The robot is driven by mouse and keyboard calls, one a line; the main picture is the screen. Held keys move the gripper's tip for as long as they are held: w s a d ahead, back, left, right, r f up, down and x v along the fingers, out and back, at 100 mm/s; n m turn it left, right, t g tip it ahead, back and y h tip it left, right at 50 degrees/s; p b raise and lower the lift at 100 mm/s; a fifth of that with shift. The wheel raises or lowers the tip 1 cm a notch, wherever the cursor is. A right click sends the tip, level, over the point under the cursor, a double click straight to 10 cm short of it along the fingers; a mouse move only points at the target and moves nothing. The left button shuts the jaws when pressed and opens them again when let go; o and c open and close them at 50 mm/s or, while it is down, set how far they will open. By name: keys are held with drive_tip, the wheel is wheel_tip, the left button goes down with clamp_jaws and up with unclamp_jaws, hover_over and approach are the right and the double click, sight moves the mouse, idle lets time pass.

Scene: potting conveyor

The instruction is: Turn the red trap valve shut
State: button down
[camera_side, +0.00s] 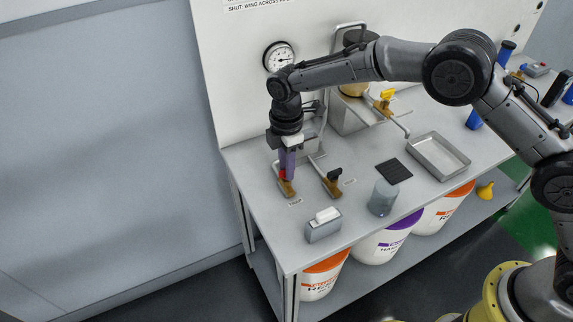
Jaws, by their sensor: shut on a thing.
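The red trap valve (282,174) sits on a brass body (288,189) near the left end of the steel bench. A small label lies in front of it. My gripper (287,168) points straight down over the valve, with its purple fingers shut on the red wing. The fingers hide most of the wing, so I cannot tell its exact angle.
A black-handled valve (333,182) stands close to the right of my gripper. A tissue box (323,226), a grey jar (383,197), a black mat (394,171) and a metal tray (438,157) stand further right. A gauge (279,57) is on the back panel.

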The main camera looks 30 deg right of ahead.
drive_tip(key=shift+r, duration=0.1)
drive_tip(key=c, duration=0.9)
unclamp_jaws()
wheel_tip(320, 180, up, 14)
